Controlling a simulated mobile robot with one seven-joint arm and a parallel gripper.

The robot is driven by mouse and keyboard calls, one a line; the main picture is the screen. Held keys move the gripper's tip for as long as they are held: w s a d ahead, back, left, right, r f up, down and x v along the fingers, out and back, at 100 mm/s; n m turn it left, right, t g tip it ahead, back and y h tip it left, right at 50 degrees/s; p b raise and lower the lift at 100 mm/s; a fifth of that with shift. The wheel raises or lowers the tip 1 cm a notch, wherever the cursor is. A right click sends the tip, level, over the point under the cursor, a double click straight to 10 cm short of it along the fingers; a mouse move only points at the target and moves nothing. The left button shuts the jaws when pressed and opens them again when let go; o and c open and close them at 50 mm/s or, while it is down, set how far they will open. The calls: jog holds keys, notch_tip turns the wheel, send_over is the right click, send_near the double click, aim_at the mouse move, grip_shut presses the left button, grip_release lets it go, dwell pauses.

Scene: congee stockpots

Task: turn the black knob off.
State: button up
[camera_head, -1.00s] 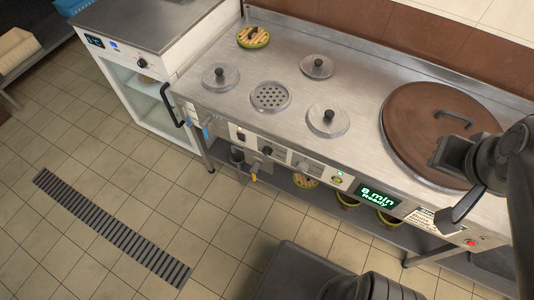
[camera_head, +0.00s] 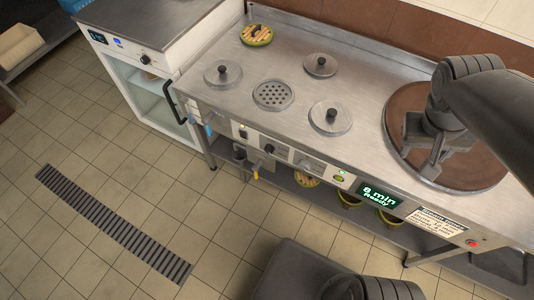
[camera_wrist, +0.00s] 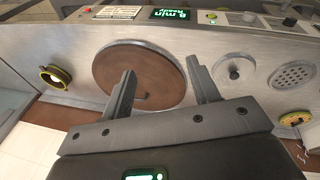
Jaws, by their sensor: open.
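A black knob (camera_head: 268,149) is on the front panel of the steel counter, left of the green display. In the wrist view this black knob (camera_wrist: 289,22) is small, at the top right. Another small dark knob (camera_head: 145,60) is on the white cabinet at the upper left. My gripper (camera_head: 423,147) is above the brown round lid at the right, well away from both knobs. In the wrist view my gripper (camera_wrist: 160,68) has its two fingers wide apart with nothing between them. The setting of the front-panel knob is too small to read.
The brown lid (camera_head: 480,172), several small steel lids such as one (camera_head: 330,118), a perforated drain (camera_head: 273,95) and a yellow-green round trivet (camera_head: 256,35) are on the counter. A green display (camera_head: 379,196) and red button (camera_head: 471,243) are on its front.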

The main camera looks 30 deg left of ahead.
jog(key=w+a+f+n+h, duration=0.4)
jog(key=w+a+f+h, duration=0.15)
jog(key=a+f, duration=0.3)
jog(key=n+t+y, duration=0.9)
jog(key=n+t, duration=0.7)
jog(key=n, duration=0.6)
send_near(268, 152)
jog(key=w, duration=0.9)
jog(key=shift+a+r, duration=0.2)
jog(key=shift+a, duration=0.15)
jog(key=c, duration=1)
jog(key=shift+o, duration=0.2)
